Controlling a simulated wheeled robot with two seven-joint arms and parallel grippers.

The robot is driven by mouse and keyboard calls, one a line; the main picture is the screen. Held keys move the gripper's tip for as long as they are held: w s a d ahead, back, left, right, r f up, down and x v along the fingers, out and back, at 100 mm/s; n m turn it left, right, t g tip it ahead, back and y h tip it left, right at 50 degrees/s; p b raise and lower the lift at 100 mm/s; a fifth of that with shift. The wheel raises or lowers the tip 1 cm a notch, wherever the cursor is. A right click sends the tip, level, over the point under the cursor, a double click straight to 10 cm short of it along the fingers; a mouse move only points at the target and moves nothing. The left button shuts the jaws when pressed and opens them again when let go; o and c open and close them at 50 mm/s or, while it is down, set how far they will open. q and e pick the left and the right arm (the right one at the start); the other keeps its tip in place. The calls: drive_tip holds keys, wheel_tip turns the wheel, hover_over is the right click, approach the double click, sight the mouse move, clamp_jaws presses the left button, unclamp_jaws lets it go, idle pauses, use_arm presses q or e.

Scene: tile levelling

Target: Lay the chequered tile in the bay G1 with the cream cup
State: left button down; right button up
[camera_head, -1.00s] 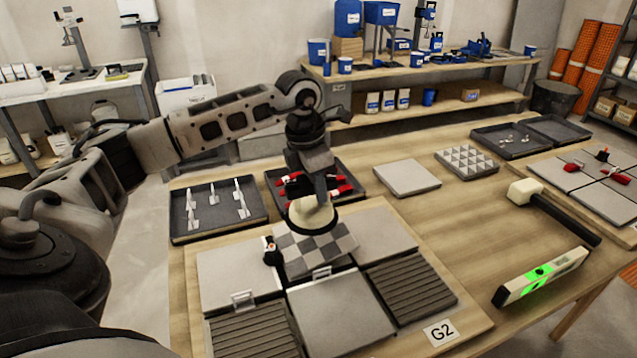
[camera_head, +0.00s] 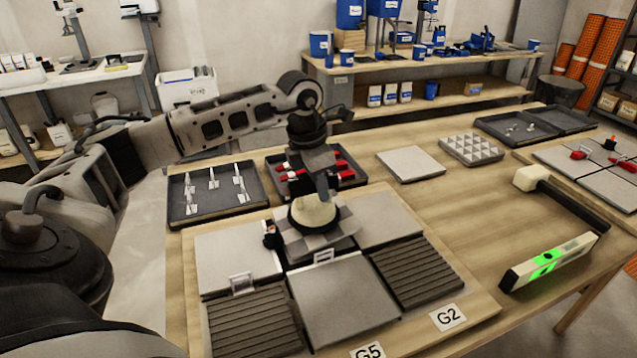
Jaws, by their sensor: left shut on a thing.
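My left gripper (camera_head: 316,188) points down over the back middle of the board and is shut on the cream cup (camera_head: 314,213). The cup, with a dark rim, sits on top of the chequered tile (camera_head: 330,246), hiding much of it. The tile lies low in the back middle bay, between plain grey tiles at left and right. I cannot tell whether it rests fully on the bed. No G1 label is readable. My right gripper is not in view.
A plain tile (camera_head: 343,298) lies in front, between ridged bays (camera_head: 252,322) and (camera_head: 414,270). Labels G2 (camera_head: 448,317) and G5 (camera_head: 369,352) show. Behind are trays (camera_head: 217,222); right are a level (camera_head: 548,262) and mallet (camera_head: 560,205).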

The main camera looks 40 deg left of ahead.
use_arm(q)
drive_tip(key=shift+s+d+f, duration=0.15)
drive_tip(key=shift+s+f, duration=0.05)
drive_tip(key=shift+f, duration=0.3)
drive_tip(key=c, duration=1.6)
unclamp_jaws()
drive_tip(key=o, duration=0.4)
drive_tip(key=shift+w, duration=0.2)
wheel_tip(320, 180, up, 16)
drive_tip(key=s+a, duration=0.1)
drive_tip(key=s, duration=0.1)
drive_tip(key=shift+s+a, duration=0.15)
drive_tip(key=shift+s, duration=0.05)
drive_tip(key=shift+f, duration=0.1)
